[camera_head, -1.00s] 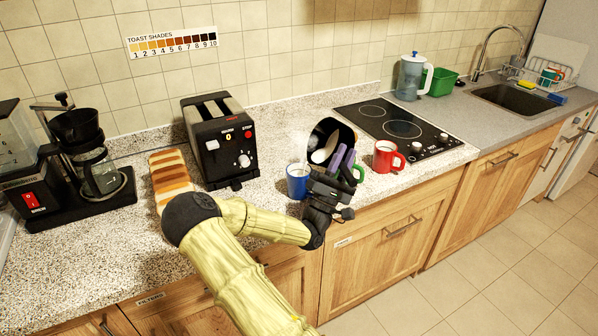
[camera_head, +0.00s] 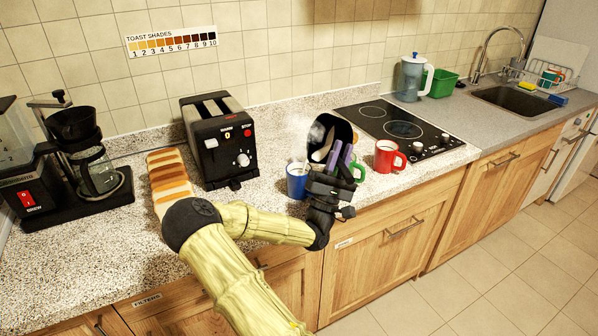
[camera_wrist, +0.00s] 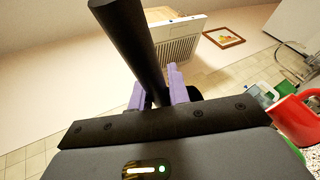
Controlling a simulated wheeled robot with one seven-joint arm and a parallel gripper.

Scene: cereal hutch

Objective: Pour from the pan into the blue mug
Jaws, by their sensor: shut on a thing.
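The black pan (camera_head: 343,129) is tipped steeply on its side above the counter, its open side towards the left. Something pale shows inside it, and white vapour hangs at its left rim. My gripper (camera_head: 340,155) is shut on the pan's handle; the wrist view shows the dark handle (camera_wrist: 128,38) between the purple fingers (camera_wrist: 157,92). The blue mug (camera_head: 297,186) stands upright on the counter, just left of my gripper and below the pan's left side. A pale content or inner surface shows at its top. I cannot make out a stream between pan and mug.
A green mug (camera_head: 358,171) is partly hidden behind my gripper. A red mug (camera_head: 384,158) stands right of it, also in the wrist view (camera_wrist: 292,121). The toaster (camera_head: 221,143) and bread (camera_head: 168,178) are left; the hob (camera_head: 378,112) is behind.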

